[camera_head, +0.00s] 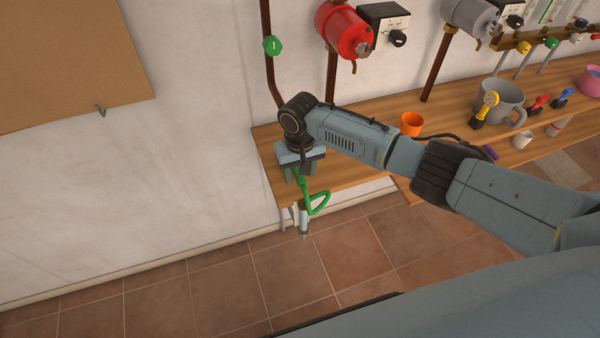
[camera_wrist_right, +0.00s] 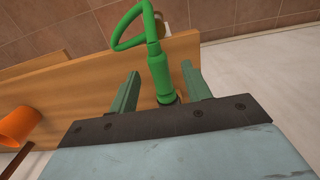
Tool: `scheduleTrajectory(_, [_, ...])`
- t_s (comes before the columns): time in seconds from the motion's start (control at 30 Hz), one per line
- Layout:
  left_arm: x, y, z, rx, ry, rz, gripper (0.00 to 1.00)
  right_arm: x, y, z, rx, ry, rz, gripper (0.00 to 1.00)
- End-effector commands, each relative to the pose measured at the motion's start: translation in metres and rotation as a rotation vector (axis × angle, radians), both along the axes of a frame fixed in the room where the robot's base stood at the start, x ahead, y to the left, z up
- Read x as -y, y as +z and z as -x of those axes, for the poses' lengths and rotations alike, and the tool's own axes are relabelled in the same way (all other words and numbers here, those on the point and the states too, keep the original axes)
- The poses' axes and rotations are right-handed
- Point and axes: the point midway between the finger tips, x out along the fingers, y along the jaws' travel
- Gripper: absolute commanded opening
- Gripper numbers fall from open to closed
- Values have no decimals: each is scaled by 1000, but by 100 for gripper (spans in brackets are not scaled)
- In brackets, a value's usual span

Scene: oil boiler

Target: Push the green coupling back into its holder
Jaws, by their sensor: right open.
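The green coupling (camera_head: 300,184) is at the left end of the wooden shelf, with a green loop (camera_head: 319,204) beside it. In the right wrist view the coupling (camera_wrist_right: 158,68) lies between my right gripper's two fingers, with visible gaps on both sides. My right gripper (camera_head: 303,170) is open, over the shelf's end. A pale cylindrical part (camera_head: 303,218) and a small grey bracket (camera_head: 284,217) hang at the shelf's front edge below the coupling; I cannot tell which is the holder. How far the coupling is seated is hidden. My left gripper is out of view.
The wooden shelf (camera_head: 266,150) runs along the wall. An orange cup (camera_head: 411,124) and a grey mug (camera_head: 503,100) stand on it to the right. A red boiler unit (camera_head: 343,30) and pipes are on the wall above. The tiled floor in front is clear.

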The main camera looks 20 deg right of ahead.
Motion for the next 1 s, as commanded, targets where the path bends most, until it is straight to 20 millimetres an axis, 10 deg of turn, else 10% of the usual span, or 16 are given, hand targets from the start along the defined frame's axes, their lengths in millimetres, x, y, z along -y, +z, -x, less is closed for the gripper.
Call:
scheduleTrajectory(0.5, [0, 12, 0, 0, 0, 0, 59, 0, 106, -1, 5, -1, -1, 48])
scheduleTrajectory(1.0, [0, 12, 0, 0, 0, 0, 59, 0, 119, -1, 2, -1, 0, 48])
